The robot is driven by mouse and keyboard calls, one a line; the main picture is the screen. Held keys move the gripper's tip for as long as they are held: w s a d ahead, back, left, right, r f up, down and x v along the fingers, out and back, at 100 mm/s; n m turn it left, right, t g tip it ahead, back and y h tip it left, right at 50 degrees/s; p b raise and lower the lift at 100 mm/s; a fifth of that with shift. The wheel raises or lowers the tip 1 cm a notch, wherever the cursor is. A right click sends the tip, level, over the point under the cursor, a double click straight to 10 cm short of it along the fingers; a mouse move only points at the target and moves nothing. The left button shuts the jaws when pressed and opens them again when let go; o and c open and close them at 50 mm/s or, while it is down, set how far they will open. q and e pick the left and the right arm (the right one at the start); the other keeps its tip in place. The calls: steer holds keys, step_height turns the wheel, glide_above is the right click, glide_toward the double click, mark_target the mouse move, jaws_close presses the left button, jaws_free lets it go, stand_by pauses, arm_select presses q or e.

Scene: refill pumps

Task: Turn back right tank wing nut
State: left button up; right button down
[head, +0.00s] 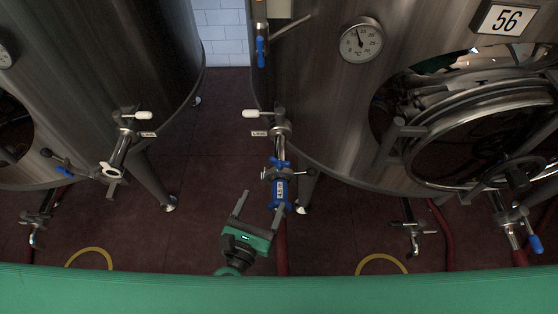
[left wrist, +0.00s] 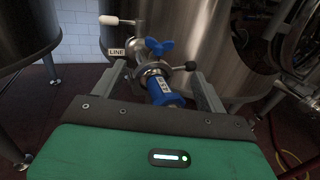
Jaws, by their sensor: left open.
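The blue wing nut (head: 280,163) sits on the clamp joint of the right tank's outlet pipe, just above a blue labelled fitting (head: 280,190). My left gripper (head: 259,208) is open and empty, below and left of the wing nut in the head view. In the left wrist view its fingers stand on either side of the fitting, apart from the wing nut. My right gripper is in neither view.
A white-handled valve (head: 256,115) and a LINE tag (head: 259,134) are beside the pipe. A black-knobbed lever (left wrist: 190,66) sticks out near the clamp. The right tank (head: 320,110) stands close behind, with a leg (head: 307,190) at right. Floor at left is open.

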mark_target(279, 164)
arm_select(q)
steer(key=p+x, duration=0.3)
steer(key=x, duration=0.9)
steer(key=shift+p+x, duration=0.3)
steer(key=shift+x, duration=0.6)
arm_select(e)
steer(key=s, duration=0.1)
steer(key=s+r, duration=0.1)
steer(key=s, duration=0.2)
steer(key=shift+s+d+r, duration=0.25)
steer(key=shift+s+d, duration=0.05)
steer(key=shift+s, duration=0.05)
arm_select(q)
steer(key=shift+s, duration=0.1)
steer(key=c, duration=1)
